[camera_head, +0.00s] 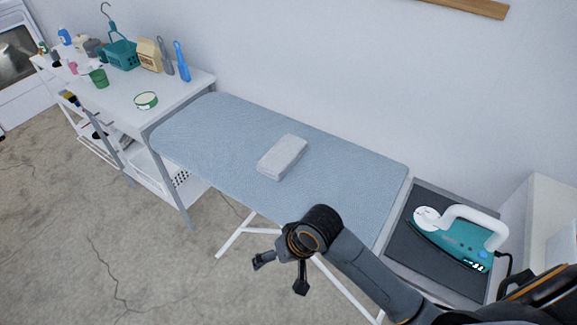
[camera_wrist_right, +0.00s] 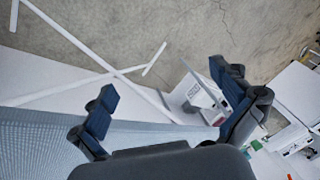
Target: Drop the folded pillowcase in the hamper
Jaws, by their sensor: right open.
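The folded pillowcase (camera_head: 282,157) is a white, flat rectangular bundle lying on the blue ironing board (camera_head: 215,130) in the head view. My right gripper (camera_head: 278,275) is open and empty, in front of the board's near edge and apart from the pillowcase. In the right wrist view its two fingers (camera_wrist_right: 165,100) are spread, with the board's edge, white legs and floor beyond. A white perforated basket (camera_head: 172,178), possibly the hamper, is partly visible on the shelf under the white table. My left gripper is not in view.
A teal iron (camera_head: 455,240) stands on a dark pad (camera_head: 428,262) at the right. A white table (camera_head: 125,90) at the left holds a teal basket (camera_head: 121,54), bottles and a green-rimmed round item (camera_head: 146,100). The board around the pillowcase is clear. Bare floor lies in front.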

